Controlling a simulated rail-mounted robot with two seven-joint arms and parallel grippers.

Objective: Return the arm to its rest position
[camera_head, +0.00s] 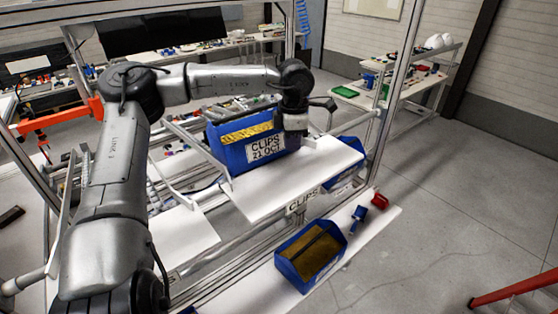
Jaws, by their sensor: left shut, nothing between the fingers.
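My left arm comes in from the lower left and reaches across to the middle of the head view. My left gripper (318,106) is at the right end of the arm, beside the upper right edge of a blue bin (226,158) labelled CLIPS. It is shut with nothing held; its fingers are small in the picture. I cannot tell whether the gripper touches the bin. My right gripper does not show.
Another blue bin (291,264) stands on a lower white board, near a small blue part (357,218) and a red part (380,201). Metal frame posts (388,90) rise around the shelf. A workbench (408,88) stands at the back right.

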